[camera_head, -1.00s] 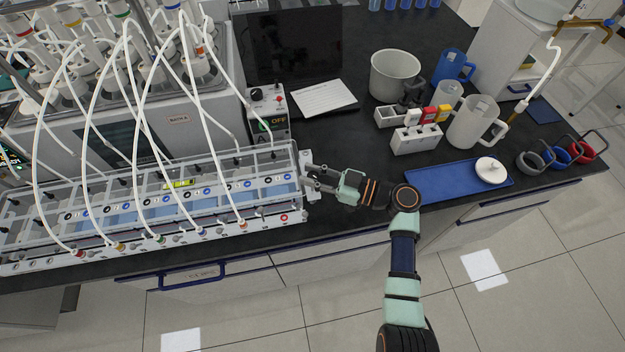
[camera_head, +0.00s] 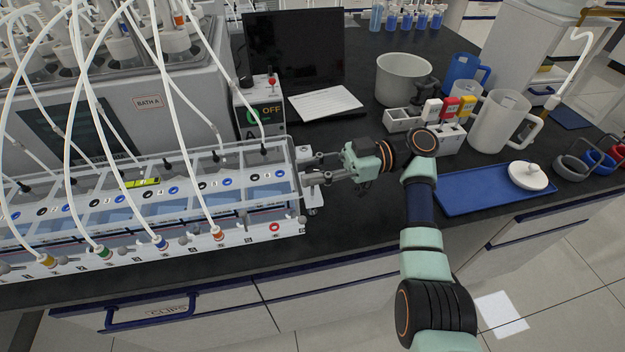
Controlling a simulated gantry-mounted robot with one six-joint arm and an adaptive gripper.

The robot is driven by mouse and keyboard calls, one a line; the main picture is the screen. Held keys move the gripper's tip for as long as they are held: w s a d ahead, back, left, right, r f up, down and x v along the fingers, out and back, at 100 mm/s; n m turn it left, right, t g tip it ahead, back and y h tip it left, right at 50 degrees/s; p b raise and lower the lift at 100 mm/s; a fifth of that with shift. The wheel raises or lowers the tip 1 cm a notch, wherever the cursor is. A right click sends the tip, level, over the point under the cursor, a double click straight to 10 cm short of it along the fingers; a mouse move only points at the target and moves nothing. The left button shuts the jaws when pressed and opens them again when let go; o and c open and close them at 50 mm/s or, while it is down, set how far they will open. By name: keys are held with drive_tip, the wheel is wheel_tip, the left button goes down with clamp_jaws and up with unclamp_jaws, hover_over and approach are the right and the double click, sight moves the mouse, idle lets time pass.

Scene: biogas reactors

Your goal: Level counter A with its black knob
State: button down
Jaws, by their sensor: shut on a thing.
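Counter A (camera_head: 255,237) is the long clear-and-white unit with a row of numbered cells on the bench at left. A yellow-green spirit vial (camera_head: 142,182) lies on its top; its bubble is too small to read. My gripper (camera_head: 312,178) is at the counter's right end, reaching in from the right. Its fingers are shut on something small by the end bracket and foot. The black knob itself is hidden by the fingers, so I cannot make out its shape or turn.
White hoses with coloured fittings hang over the counter. A control box (camera_head: 259,112) reading OFF and a laptop (camera_head: 293,50) stand behind. A blue tray (camera_head: 470,200) with a white lid (camera_head: 529,176), jugs (camera_head: 503,122) and a grey pot (camera_head: 402,78) are right. The bench front edge is close.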

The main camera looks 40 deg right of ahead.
sight(312, 170)
idle(0.3)
drive_tip(key=c, duration=0.9)
unclamp_jaws()
wheel_tip(312, 170, up, 10)
drive_tip(key=shift+r, duration=0.1)
